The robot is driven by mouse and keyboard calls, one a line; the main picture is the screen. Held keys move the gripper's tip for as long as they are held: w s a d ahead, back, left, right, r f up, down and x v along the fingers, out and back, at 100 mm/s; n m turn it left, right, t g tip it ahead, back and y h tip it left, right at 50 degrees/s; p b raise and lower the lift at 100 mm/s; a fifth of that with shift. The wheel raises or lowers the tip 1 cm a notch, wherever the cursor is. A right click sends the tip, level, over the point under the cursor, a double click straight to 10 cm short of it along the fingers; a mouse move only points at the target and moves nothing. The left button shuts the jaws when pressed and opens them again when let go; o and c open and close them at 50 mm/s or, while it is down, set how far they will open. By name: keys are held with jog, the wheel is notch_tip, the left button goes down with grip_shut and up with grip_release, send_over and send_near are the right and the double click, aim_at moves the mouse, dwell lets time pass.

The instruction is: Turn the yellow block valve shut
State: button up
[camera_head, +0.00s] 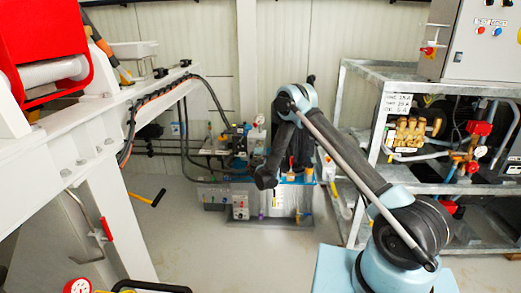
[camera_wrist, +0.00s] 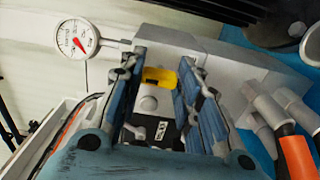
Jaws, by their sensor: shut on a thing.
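The yellow block valve handle (camera_wrist: 160,77) shows in the wrist view as a short yellow bar above a grey metal block (camera_wrist: 230,75). My gripper (camera_wrist: 163,72) has its two blue-grey fingers on either side of the handle and is shut on it. More yellow shows by the left fingertip. The handle's ends are partly hidden by the fingers. In the head view my arm reaches to the pump unit (camera_head: 240,203) at the back; the fingers and the yellow handle cannot be made out there.
A round white gauge with a red needle (camera_wrist: 76,38) stands close left of my fingers. An orange-ended fitting (camera_wrist: 297,157) is at the lower right. In the head view, a white beam frame (camera_head: 60,150) stands left and a grey metal rack (camera_head: 365,140) right. Floor between is clear.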

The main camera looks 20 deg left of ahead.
jog(key=shift+d+f, duration=0.1)
jog(key=o, duration=1.1)
jog(key=shift+w, duration=0.1)
jog(key=shift+c, duration=0.2)
jog(key=v, duration=0.7)
jog(key=shift+s, duration=0.3)
jog(key=shift+w, duration=0.1)
